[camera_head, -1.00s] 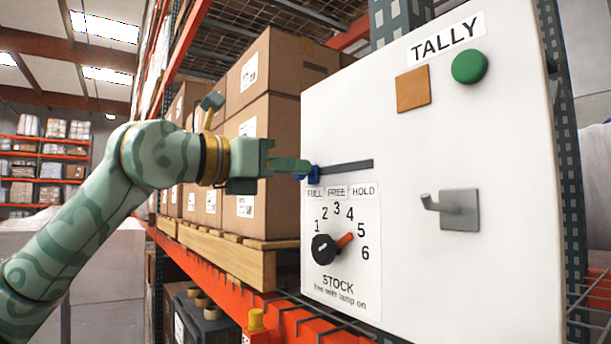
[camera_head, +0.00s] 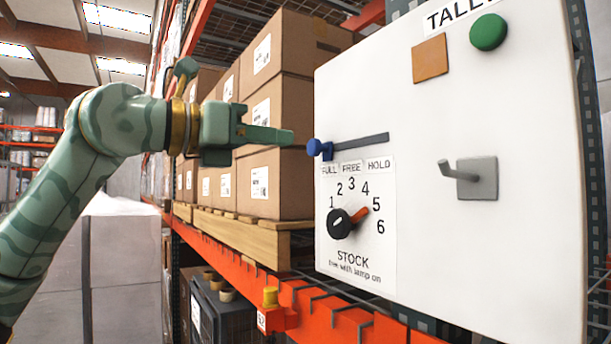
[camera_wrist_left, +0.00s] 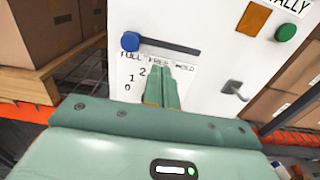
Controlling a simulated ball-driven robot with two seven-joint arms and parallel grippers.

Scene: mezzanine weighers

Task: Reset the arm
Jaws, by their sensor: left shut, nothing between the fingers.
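My left gripper (camera_head: 291,137) is shut and empty, a little left of the white panel in the head view. Its fingers also show in the wrist view (camera_wrist_left: 163,72), pressed together in front of the label. The blue slider knob (camera_head: 319,148) sits at the left end of a dark slot (camera_head: 362,142), above the word FULL; the knob also shows in the wrist view (camera_wrist_left: 130,41). The fingertips are apart from the knob. Below, the black STOCK dial (camera_head: 340,223) has a red-orange pointer near 5. My right gripper is not in view.
The white panel (camera_head: 470,255) also carries a green button (camera_head: 488,32), an orange-brown square (camera_head: 430,58) and a grey hook (camera_head: 470,176). Stacked cartons (camera_head: 285,110) stand on a pallet behind my gripper. An orange rack beam (camera_head: 225,252) runs below. Open aisle lies at left.

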